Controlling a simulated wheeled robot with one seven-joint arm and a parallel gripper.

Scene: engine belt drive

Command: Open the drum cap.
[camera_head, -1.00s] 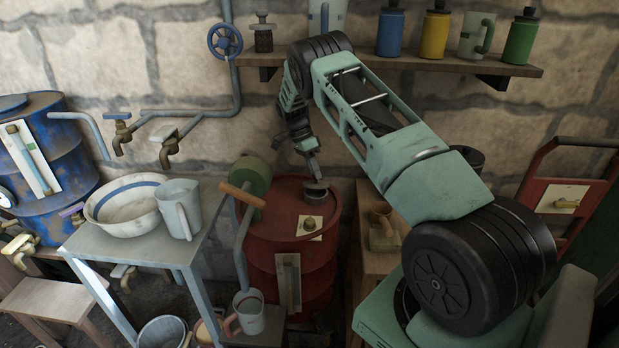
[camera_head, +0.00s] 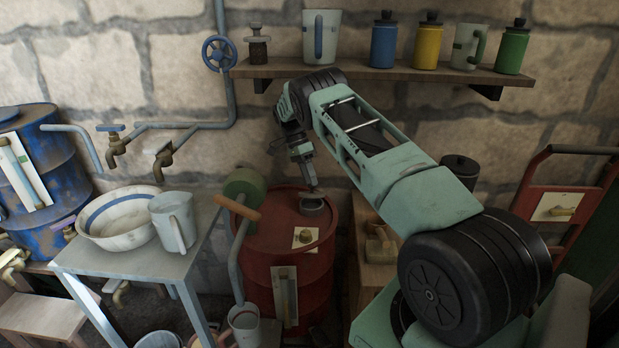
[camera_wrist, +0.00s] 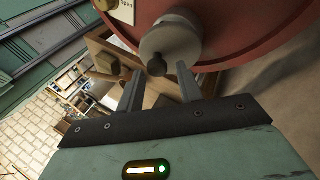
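The red drum (camera_head: 265,245) stands below my arm, and its curved red top also shows in the wrist view (camera_wrist: 245,35). The grey round drum cap (camera_head: 312,206) sits on the drum's top near the right rim. In the wrist view the cap (camera_wrist: 172,40) has a small dark knob in its middle. My gripper (camera_head: 313,187) points down just above the cap. In the wrist view my gripper (camera_wrist: 160,69) is open, its two fingers apart on either side of the knob. I cannot tell whether either finger touches the cap.
A green roller with a wooden handle (camera_head: 240,208) stands at the drum's left. A metal table (camera_head: 130,262) holds a basin and mug. A shelf (camera_head: 400,77) runs behind.

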